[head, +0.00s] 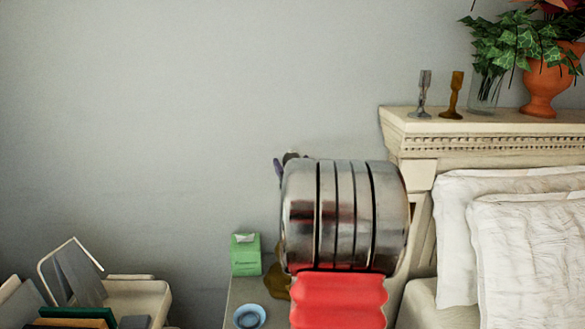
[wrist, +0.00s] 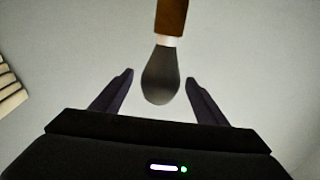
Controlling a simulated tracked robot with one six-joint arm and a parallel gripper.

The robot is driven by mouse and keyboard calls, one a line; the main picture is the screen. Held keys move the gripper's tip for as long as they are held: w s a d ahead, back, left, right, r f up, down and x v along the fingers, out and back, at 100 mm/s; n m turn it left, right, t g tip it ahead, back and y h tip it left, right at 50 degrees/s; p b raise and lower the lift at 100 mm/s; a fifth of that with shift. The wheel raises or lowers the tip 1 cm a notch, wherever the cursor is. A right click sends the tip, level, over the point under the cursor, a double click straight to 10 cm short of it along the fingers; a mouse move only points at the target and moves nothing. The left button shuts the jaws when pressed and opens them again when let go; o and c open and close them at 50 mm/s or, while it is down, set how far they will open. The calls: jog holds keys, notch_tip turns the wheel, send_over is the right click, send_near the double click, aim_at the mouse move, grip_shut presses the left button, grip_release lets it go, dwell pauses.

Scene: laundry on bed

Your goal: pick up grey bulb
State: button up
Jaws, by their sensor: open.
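In the wrist view, the grey bulb (wrist: 160,85) is a dark, rounded teardrop shape. It joins a pale collar and a brown wooden-looking part (wrist: 172,15) that runs off the top edge. My gripper (wrist: 159,77) is open, with one dark finger on each side of the bulb in the picture. A gap shows on both sides, so neither finger appears to touch it. How far the bulb is in depth, I cannot tell. In the head view, my arm covers most of the gripper, and the bulb cannot be made out.
A nightstand (head: 236,290) holds a green box (head: 246,254) and a blue bowl (head: 249,316). The bed headboard (head: 480,124) stands at the right, with two candlesticks (head: 424,95) and a potted plant (head: 546,85) on it. Books and a pale tray lie lower left. The wall is bare.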

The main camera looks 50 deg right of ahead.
jog(key=shift+x, duration=2.6)
jog(key=shift+c, duration=0.7)
jog(key=c, duration=1)
jog(key=shift+r, duration=0.15)
notch_tip(320, 180, up, 10)
